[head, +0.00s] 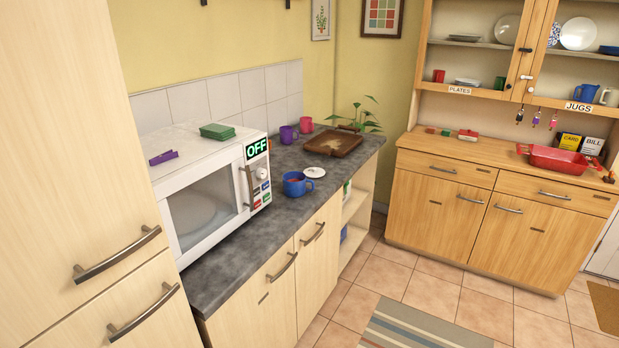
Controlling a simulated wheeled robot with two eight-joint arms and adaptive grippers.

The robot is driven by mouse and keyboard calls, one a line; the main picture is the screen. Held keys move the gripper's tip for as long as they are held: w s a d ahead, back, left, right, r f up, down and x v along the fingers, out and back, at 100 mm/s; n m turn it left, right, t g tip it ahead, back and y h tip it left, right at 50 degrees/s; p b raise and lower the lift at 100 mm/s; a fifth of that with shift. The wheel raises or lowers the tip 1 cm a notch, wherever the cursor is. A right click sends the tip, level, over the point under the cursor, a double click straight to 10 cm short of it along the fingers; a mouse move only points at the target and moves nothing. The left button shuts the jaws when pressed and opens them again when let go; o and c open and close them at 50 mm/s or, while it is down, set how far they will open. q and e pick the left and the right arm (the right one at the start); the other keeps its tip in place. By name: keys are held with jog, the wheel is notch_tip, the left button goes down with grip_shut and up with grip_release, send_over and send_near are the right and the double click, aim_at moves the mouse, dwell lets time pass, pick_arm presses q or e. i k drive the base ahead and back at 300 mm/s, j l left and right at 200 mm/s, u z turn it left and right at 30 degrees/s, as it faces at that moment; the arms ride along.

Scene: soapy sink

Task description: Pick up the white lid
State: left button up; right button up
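A small white round lid (315,172) lies flat on the dark grey counter (232,262), with a small dark knob on top. It is just behind and to the right of a blue mug (297,184), apart from it or nearly touching; I cannot tell which. The mug holds something reddish-brown. Neither of my grippers shows in the head view.
A white microwave (208,190) stands left of the lid, with a green box (217,131) on top. A brown tray (334,143), purple mug (288,134) and pink mug (306,125) stand behind. A wooden dresser (487,209) is at right.

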aim_at(312, 172)
jog(key=i+l+u, duration=0.1)
jog(key=u, duration=0.3)
jog(key=i+l+u, duration=0.1)
jog(key=u, duration=0.25)
jog(key=l+u, duration=0.15)
jog(key=u, duration=0.25)
jog(key=i+l+u, duration=0.25)
jog(key=l, duration=0.55)
jog(key=l+u, duration=0.25)
jog(key=l, duration=0.5)
jog(key=i+l+u, duration=0.1)
jog(key=l+u, duration=0.15)
jog(key=l, duration=0.6)
